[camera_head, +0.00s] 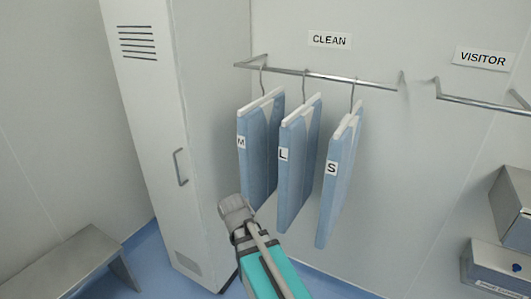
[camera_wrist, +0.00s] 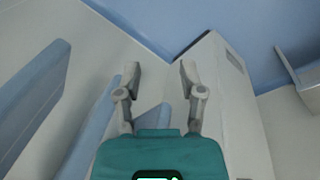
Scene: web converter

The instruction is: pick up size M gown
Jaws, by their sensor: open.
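The size M gown (camera_head: 257,150) is a folded blue gown with a white top edge and an "M" tag. It hangs leftmost on the rail under the CLEAN sign. My gripper (camera_head: 236,208) is at its lower front edge in the head view, overlapping its bottom left corner; whether they touch cannot be told. In the wrist view my gripper (camera_wrist: 160,72) has its two fingers apart, with nothing held between the tips. A blue gown edge (camera_wrist: 152,120) shows low between the fingers, probably the M gown, partly hidden by the gripper body.
The L gown (camera_head: 297,160) and S gown (camera_head: 339,175) hang to the right on the same rail (camera_head: 330,77). A tall locker (camera_head: 150,120) stands close on the left, beside a bench (camera_head: 75,260). The VISITOR rail (camera_head: 480,102) is empty; metal boxes (camera_head: 497,268) are at right.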

